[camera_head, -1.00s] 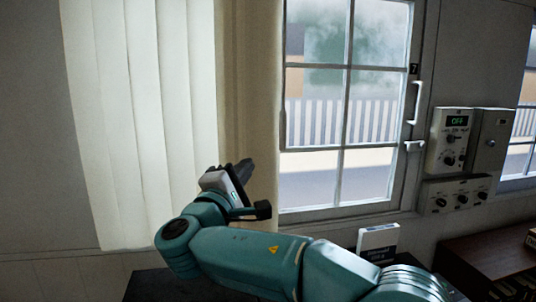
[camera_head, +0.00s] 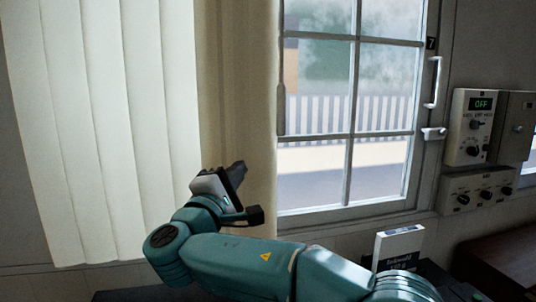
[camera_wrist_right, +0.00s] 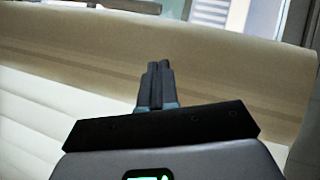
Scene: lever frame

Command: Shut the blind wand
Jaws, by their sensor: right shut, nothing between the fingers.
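The vertical blind (camera_head: 105,130) hangs in wide pale slats at the left of the head view, with a beige strip (camera_head: 238,90) between it and the window. A slim dark rod end (camera_head: 281,110) shows at the window's left edge and may be the blind wand. A dark bar (camera_wrist_right: 95,4) at the top of the right wrist view may be the same rod. My right gripper (camera_head: 238,170) is shut and empty, pointing up in front of the beige strip, below and left of the rod. Its closed fingers (camera_wrist_right: 157,70) show in the wrist view. My left gripper is out of view.
The window (camera_head: 350,110) has a white handle (camera_head: 433,82) and a latch (camera_head: 434,133) on its right. Control boxes (camera_head: 470,128) are on the wall further right. A small white box (camera_head: 398,246) stands below the window, close behind my right arm.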

